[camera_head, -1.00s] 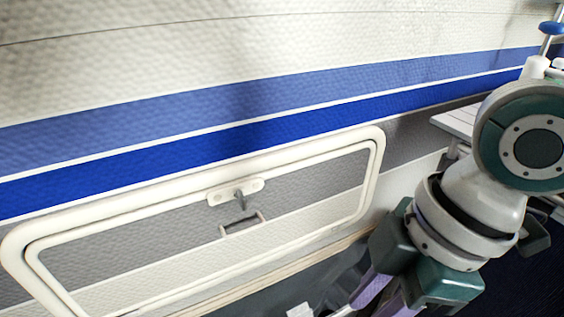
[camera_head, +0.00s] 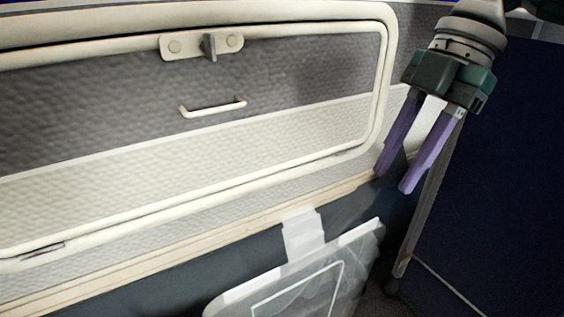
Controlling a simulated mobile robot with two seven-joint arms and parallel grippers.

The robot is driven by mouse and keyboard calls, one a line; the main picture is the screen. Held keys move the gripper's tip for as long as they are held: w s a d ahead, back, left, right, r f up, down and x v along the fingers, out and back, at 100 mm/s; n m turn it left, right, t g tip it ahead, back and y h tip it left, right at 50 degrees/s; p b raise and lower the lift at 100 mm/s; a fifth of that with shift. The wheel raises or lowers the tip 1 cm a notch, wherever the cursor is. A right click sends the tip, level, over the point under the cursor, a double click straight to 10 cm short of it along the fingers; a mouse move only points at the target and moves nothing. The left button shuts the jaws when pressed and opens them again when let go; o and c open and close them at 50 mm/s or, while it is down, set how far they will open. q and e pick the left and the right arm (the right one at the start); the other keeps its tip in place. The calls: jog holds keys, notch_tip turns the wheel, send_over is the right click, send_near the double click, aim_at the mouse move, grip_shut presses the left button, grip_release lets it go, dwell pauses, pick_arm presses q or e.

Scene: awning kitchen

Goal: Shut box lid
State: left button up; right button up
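A translucent white box part (camera_head: 305,285), which looks like a lid or panel with a raised rectangular outline, shows at the bottom edge, cut off by the frame. A pale tab (camera_head: 303,236) sticks up at its upper edge. I cannot tell how far its lid stands open, as most of the box is out of view. My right gripper (camera_head: 394,180) points down at the upper right. Its two purple fingers are apart with nothing seen between them. It is above and right of the box part, not visibly touching it. My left gripper is not in view.
A caravan side hatch (camera_head: 290,85) with a cream frame, a latch (camera_head: 209,46) and a handle (camera_head: 213,107) fills the upper left and looks closed. A dark blue panel (camera_head: 500,170) stands at the right. A cream ledge (camera_head: 150,262) runs below the hatch.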

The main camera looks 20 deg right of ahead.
aim_at(366, 224)
jog(key=b+x, duration=0.3)
jog(key=x, duration=0.3)
jog(key=shift+a+f, duration=0.15)
jog(key=shift+f, duration=0.2)
jog(key=shift+a+f, duration=0.2)
jog(key=shift+f, duration=0.25)
grip_shut()
dwell(0.6)
